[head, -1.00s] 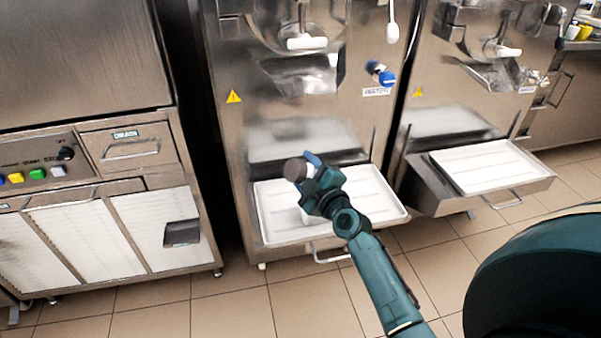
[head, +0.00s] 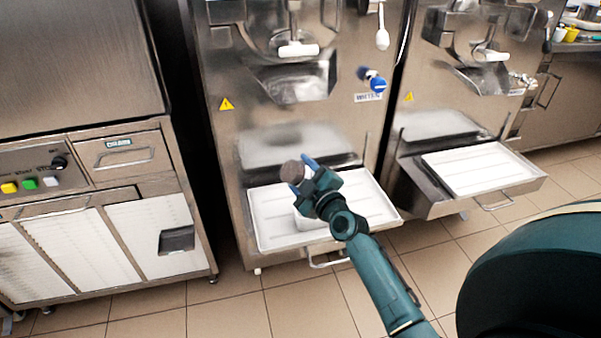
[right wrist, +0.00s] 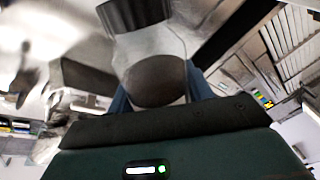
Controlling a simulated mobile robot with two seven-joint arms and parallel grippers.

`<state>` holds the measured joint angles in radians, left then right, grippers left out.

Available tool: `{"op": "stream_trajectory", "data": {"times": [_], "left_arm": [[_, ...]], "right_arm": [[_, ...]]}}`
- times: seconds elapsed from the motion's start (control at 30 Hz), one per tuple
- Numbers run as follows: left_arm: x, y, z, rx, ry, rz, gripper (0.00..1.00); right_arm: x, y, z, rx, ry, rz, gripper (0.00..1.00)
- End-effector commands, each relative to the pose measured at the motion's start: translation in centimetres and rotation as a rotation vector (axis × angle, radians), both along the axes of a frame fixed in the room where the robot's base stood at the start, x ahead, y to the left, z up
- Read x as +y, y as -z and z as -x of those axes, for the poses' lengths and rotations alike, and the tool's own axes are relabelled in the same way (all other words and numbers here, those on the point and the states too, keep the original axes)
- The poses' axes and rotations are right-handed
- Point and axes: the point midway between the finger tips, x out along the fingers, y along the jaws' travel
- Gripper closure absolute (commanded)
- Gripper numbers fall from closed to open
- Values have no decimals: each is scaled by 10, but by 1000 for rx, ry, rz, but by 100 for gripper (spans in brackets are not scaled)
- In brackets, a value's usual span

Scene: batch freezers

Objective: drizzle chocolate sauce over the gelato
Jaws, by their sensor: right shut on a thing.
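My right gripper (head: 309,176) is shut on a bottle with a dark brown round end (head: 292,173). In the right wrist view the bottle (right wrist: 150,48) is pale and see-through with dark brown inside, held between the blue fingers. In the head view the gripper is in front of the middle machine, over its white tray (head: 268,228). A small white shape (head: 302,219) shows in the tray, partly behind the gripper; I cannot tell whether it is a gelato tub. No gelato is clearly visible. My left gripper is not in view.
The middle batch freezer (head: 235,150) has a blue knob (head: 377,84) and a drawer handle at the front. A second freezer with its own white tray (head: 480,168) stands to the right. A steel cabinet (head: 95,150) stands at left. The tiled floor (head: 240,305) in front is clear.

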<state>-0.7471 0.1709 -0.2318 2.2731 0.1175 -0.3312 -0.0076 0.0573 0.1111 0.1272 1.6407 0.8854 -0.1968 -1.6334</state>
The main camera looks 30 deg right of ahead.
Motion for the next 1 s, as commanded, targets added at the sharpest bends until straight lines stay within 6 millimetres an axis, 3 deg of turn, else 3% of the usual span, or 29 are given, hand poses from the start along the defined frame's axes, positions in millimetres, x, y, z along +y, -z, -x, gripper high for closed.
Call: {"op": "stream_trajectory", "data": {"times": [1.0], "left_arm": [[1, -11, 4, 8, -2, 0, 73]], "right_arm": [[30, -2, -8, -4, 0, -1, 77]]}}
